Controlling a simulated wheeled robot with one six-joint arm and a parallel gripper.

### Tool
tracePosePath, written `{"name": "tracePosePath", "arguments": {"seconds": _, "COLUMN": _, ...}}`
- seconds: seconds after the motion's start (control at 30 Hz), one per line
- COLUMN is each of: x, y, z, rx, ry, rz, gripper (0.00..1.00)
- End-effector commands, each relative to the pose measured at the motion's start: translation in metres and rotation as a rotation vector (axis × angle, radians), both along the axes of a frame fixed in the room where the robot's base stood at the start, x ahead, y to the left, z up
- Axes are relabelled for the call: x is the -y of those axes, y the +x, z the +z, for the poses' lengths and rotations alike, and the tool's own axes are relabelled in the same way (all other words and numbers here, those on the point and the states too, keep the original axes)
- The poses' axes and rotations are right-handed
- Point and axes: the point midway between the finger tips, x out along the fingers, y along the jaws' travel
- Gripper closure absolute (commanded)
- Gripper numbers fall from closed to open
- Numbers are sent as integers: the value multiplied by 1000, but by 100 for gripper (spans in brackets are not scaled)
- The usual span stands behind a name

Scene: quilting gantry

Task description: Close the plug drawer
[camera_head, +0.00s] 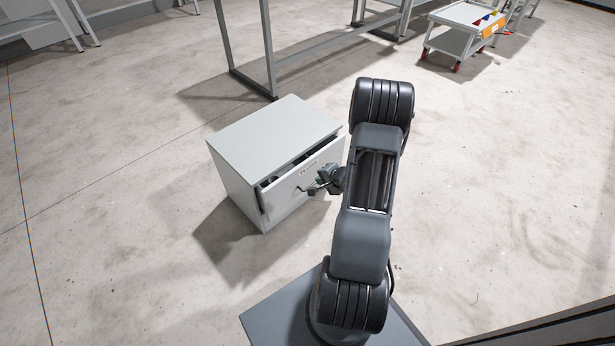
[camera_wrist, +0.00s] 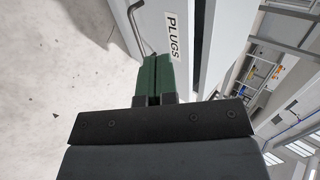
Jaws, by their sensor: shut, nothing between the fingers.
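A thin dark bar handle (camera_wrist: 136,22) shows beside the label. My gripper (camera_head: 318,185) is at the drawer front near the handle. In the wrist view its green fingers (camera_wrist: 156,72) are shut together with nothing between them, their tips close to the front. I cannot tell whether they touch it.
Behind the cabinet stands a grey metal frame (camera_head: 269,60). A white cart (camera_head: 465,27) with red wheels is at the back right. The concrete floor (camera_head: 110,150) left of the cabinet is clear. Shelving (camera_wrist: 285,30) shows at the right of the wrist view.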

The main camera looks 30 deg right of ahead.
Motion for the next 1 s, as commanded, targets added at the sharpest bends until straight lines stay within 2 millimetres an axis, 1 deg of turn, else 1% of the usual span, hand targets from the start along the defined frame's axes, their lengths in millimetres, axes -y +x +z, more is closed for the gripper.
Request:
{"name": "tracePosePath", "arguments": {"seconds": 0.03, "x": 1, "y": 3, "z": -7, "rx": -1, "ry": 0, "rz": -8, "gripper": 100}}
{"name": "tracePosePath", "arguments": {"seconds": 0.17, "x": -1, "y": 16, "z": -22, "rx": -2, "ry": -1, "rz": -11, "gripper": 100}}
{"name": "tracePosePath", "arguments": {"seconds": 0.4, "x": -8, "y": 49, "z": -54, "rx": -2, "ry": -1, "rz": -9, "gripper": 100}}
{"name": "tracePosePath", "arguments": {"seconds": 0.57, "x": -11, "y": 69, "z": -72, "rx": -1, "ry": 0, "rz": -10, "gripper": 100}}
{"name": "tracePosePath", "arguments": {"seconds": 0.7, "x": -14, "y": 88, "z": -69, "rx": 1, "ry": -1, "rz": -10, "gripper": 100}}
{"name": "tracePosePath", "arguments": {"seconds": 0.8, "x": -16, "y": 97, "z": -69, "rx": -1, "ry": -1, "rz": -10, "gripper": 100}}
{"name": "tracePosePath", "arguments": {"seconds": 1.0, "x": -17, "y": 106, "z": -68, "rx": -1, "ry": 0, "rz": -11, "gripper": 100}}
